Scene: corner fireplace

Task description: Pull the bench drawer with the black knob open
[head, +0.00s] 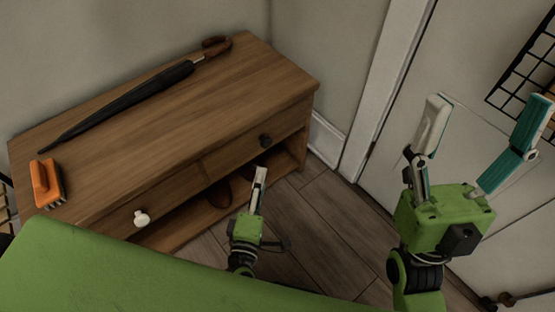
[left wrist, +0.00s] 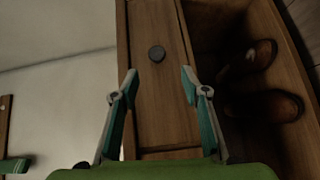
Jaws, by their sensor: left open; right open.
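The wooden bench (head: 185,120) stands against the wall with two drawers in its front. The drawer with the black knob (head: 265,140) is the right one and looks closed. In the left wrist view the black knob (left wrist: 157,53) lies ahead of my left gripper (left wrist: 159,75), whose fingers are spread with the knob beyond the gap, not touched. In the head view my left gripper (head: 259,174) is in front of and a little below that drawer. The other drawer has a white knob (head: 141,218). My right gripper (head: 487,122) is open and empty, well to the right of the bench.
A closed black umbrella (head: 130,97) and an orange brush (head: 46,183) lie on the bench top. Brown shoes (head: 220,192) sit on the open shelf below the drawers. A white door (head: 430,70) and a black wire rack (head: 525,70) are on the right. Floor is clear right of the bench.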

